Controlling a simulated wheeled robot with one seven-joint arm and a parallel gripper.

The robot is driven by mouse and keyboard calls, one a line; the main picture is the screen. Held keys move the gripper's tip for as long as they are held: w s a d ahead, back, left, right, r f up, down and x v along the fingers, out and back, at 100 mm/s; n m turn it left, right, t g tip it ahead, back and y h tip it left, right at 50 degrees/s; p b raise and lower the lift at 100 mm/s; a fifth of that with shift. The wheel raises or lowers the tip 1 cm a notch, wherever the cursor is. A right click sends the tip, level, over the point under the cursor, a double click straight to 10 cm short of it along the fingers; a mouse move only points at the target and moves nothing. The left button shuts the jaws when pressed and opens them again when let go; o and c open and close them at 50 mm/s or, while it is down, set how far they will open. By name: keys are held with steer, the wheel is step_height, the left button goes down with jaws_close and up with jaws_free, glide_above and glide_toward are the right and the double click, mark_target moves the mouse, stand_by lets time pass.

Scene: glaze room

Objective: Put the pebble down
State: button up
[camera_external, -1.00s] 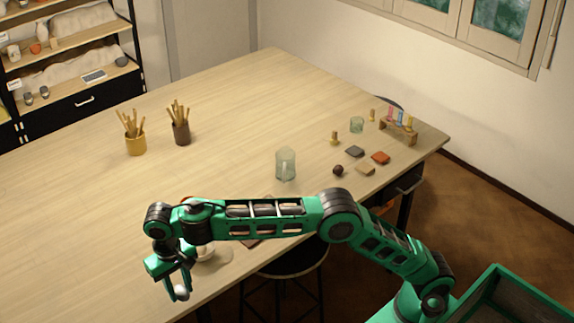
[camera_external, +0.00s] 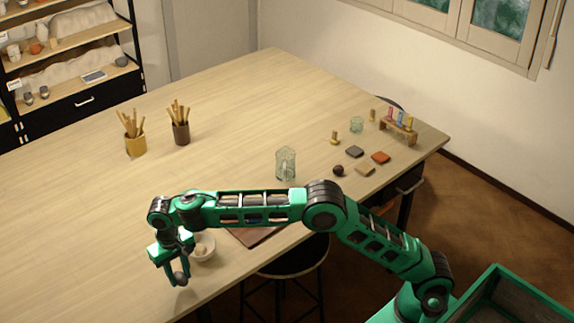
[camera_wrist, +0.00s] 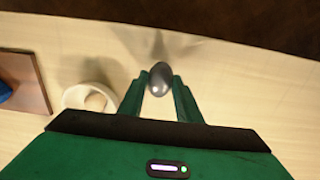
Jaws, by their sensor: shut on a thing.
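My green gripper (camera_external: 179,279) is at the near left part of the table, pointing down. In the wrist view the gripper (camera_wrist: 160,82) is shut on a smooth grey pebble (camera_wrist: 160,73), held between the fingertips. In the external view the pebble (camera_external: 180,279) is a small dark shape at the fingertips. The pebble appears low over the bare wooden table (camera_external: 90,220), near its front edge. I cannot tell whether it touches the wood.
A white bowl (camera_external: 209,245) with a pale round thing in it stands just beside my gripper. A brown board (camera_external: 262,235) lies beyond it, partly under my arm. A glass mug (camera_external: 285,165) stands farther back. Bare table surrounds the gripper on its left.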

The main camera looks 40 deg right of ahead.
mark_target(179, 275)
steer(key=shift+f, duration=1.65)
steer(key=shift+f, duration=0.1)
steer(key=o, duration=1)
steer(key=shift+o, duration=0.2)
step_height(179, 275, up, 12)
steer(key=shift+a+r, duration=0.15)
